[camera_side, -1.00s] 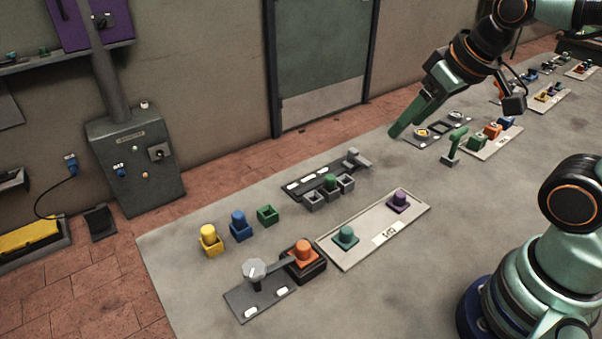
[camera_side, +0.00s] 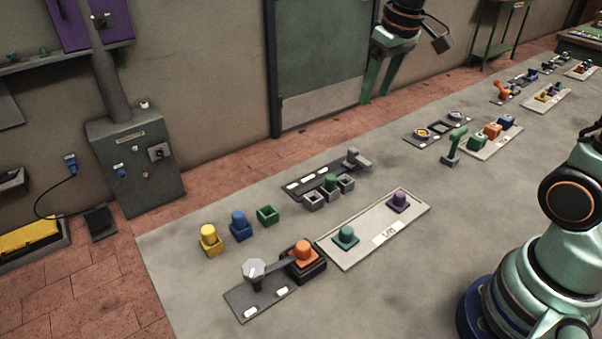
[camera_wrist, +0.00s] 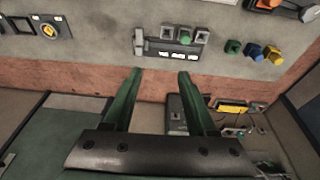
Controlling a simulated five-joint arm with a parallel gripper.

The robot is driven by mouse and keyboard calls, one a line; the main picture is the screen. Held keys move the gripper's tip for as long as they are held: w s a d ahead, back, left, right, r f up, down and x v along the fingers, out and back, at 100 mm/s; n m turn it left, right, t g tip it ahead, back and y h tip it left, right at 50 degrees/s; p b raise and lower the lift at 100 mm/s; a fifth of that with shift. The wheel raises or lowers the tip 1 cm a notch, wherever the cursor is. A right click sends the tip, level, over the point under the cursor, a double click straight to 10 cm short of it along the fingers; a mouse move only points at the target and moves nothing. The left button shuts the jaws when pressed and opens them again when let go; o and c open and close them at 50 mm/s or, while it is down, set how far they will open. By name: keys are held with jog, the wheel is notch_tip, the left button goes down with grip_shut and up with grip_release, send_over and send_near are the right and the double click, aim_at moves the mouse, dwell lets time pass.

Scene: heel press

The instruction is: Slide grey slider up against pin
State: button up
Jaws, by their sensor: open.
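A grey slider-like block (camera_side: 355,158) with a short arm sits at the right end of a dark plate (camera_side: 300,176) with white marks on the table. In the wrist view the block (camera_wrist: 139,42) is at the left end of the plate. I cannot clearly make out a pin; it may be too small to tell. My gripper (camera_side: 379,88) is open and empty, high above the table's far edge, in front of the door in the side view. In the wrist view its green fingers (camera_wrist: 160,75) are apart with nothing between them, and the plate lies beyond the tips.
Grey sockets, one with a green peg (camera_side: 330,181), stand beside the plate. A pale tray (camera_side: 370,228) with teal and purple pegs lies in front. A grey knob (camera_side: 254,270) and an orange button (camera_side: 303,249) are nearer. A green lever (camera_side: 453,145) stands to the right.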

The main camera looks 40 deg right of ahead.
jog(key=w+d+f+g, duration=0.1)
jog(key=w+d+f, duration=0.2)
jog(key=w+f, duration=0.25)
jog(key=g, duration=0.2)
send_near(353, 150)
jog(key=f, duration=1)
jog(key=shift+d+f, duration=0.25)
jog(key=shift+c, duration=0.3)
grip_shut()
jog(key=shift+a, duration=0.1)
dwell(0.4)
